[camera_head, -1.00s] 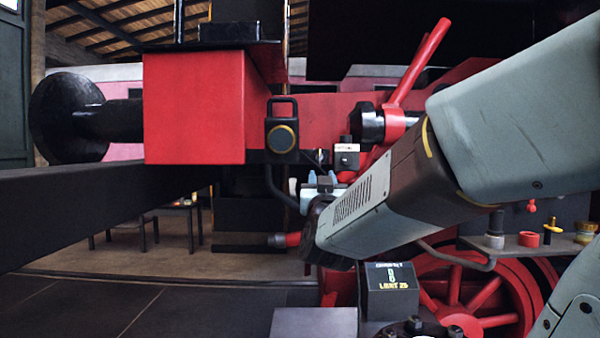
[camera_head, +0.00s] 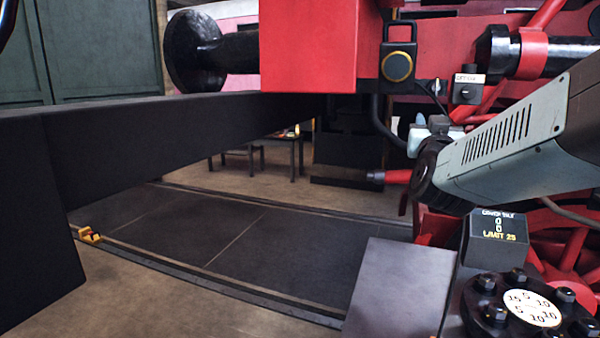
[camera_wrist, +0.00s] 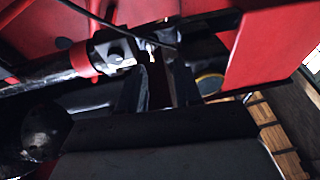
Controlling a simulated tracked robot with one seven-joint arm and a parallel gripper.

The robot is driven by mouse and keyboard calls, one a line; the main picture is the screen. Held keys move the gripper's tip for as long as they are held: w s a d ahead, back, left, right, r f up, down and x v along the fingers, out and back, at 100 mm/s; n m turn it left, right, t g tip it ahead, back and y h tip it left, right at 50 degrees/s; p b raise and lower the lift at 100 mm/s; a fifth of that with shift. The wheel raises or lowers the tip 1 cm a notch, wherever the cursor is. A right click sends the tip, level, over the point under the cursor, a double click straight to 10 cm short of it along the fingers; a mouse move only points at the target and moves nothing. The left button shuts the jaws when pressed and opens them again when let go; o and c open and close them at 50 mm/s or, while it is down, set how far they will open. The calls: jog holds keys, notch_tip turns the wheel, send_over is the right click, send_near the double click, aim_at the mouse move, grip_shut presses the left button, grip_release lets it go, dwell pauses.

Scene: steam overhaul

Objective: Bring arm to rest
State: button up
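My arm reaches in from the right edge of the head view, its grey forearm pointing left and down toward the red engine front. The wrist end sits below the red beam (camera_head: 310,45), near a hanging black lamp-like fitting (camera_head: 398,62). My gripper's fingers cannot be made out in the head view. In the wrist view my gripper (camera_wrist: 160,75) shows two dark fingers with a gap between them, and I see nothing held. The fingers point up toward the red engine underside, with a red collared rod (camera_wrist: 85,60) to their left.
A black buffer (camera_head: 195,50) juts left from the beam. A long dark beam (camera_head: 140,135) crosses the left side. Floor (camera_head: 190,300) is open at lower left.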

jog(key=a+f+n+g+y, duration=0.3)
jog(key=a+f+y, duration=0.2)
jog(key=s+a+f+g+y, duration=0.1)
jog(key=s+f+g, duration=0.4)
jog(key=s, duration=0.4)
jog(key=s+a+f+n+g+y, duration=0.1)
jog(key=s+f+g, duration=0.5)
jog(key=s, duration=0.3)
jog(key=shift+a+y, duration=0.25)
jog(key=shift+y, duration=0.05)
jog(key=shift+f, duration=0.1)
